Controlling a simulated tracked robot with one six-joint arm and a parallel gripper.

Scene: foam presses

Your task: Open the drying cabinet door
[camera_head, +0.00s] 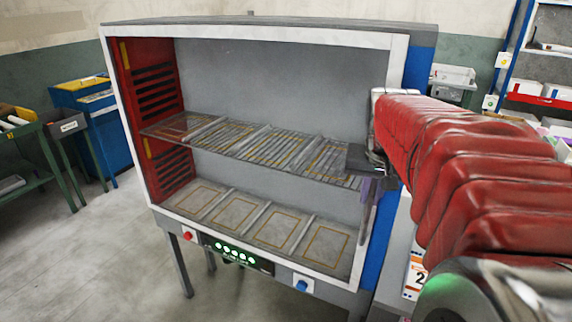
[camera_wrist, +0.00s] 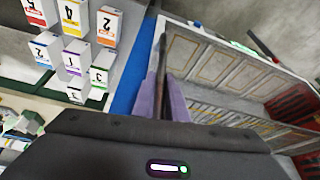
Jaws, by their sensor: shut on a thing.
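The drying cabinet (camera_head: 250,31) stands in the middle of the head view, with a white front frame, red inner left wall and blue right side. Its inside is plainly visible; I cannot tell whether a clear door pane covers the front. My gripper (camera_head: 372,190) is at the right front edge of the cabinet. In the wrist view its purple fingers (camera_wrist: 163,98) are shut on a dark upright bar, the door handle (camera_wrist: 160,60). In the head view the gripper and arm partly hide the handle.
Inside the cabinet are a slatted middle shelf (camera_head: 250,147) and a lower deck with framed panels. A control strip (camera_head: 236,254) runs below. Numbered boxes (camera_wrist: 75,50) stand beside the blue side. A green table (camera_head: 35,150) is at left; open floor lies in front.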

